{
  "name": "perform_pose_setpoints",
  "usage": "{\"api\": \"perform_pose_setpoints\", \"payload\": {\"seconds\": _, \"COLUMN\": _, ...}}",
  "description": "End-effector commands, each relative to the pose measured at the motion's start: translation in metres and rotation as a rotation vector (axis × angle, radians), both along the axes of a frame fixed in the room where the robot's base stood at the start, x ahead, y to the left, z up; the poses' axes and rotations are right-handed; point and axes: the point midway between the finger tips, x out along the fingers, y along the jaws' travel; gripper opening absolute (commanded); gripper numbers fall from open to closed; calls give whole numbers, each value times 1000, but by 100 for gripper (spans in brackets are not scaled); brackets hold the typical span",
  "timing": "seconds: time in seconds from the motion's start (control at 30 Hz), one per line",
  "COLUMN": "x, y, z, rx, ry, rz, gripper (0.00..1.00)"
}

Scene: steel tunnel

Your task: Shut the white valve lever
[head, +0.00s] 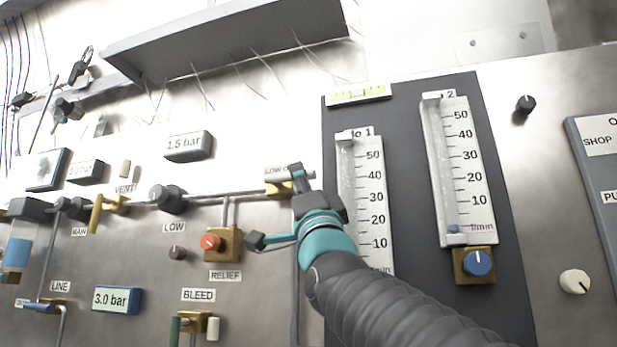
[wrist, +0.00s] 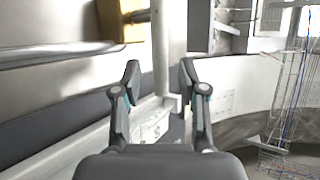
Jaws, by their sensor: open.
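A brass valve (head: 279,189) sits under a label starting "LOW" in the head view, at the right end of a horizontal pipe. The wrist view shows its brass body (wrist: 121,18) at the top. A pale upright bar, seemingly the white lever (wrist: 175,30), stands beside the brass at the top, beyond the gap between my fingers. My gripper (head: 277,208) is open in front of the panel near this valve, its fingers spread above and below. In the wrist view my gripper (wrist: 156,78) holds nothing. I cannot tell whether a finger touches the lever; in the head view my gripper partly covers that area.
A relief valve with an orange knob (head: 210,242) is close left of my gripper. The flowmeter (head: 361,200) stands close on the right. A bleed valve (head: 197,322) with a green lever is below. A grey shelf (head: 222,45) juts out above.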

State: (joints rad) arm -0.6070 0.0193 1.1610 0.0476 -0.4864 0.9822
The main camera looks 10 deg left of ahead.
Motion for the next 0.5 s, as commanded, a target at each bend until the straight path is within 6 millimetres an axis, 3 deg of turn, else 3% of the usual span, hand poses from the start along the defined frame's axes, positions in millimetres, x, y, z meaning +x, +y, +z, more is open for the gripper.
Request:
{"api": "perform_pose_setpoints", "payload": {"seconds": 0.13, "x": 10, "y": 7, "z": 16, "rx": 1, "ry": -1, "rz": 1, "gripper": 42}}
{"api": "perform_pose_setpoints", "payload": {"seconds": 0.5, "x": 14, "y": 10, "z": 21, "rx": 0, "ry": -1, "rz": 2, "gripper": 42}}
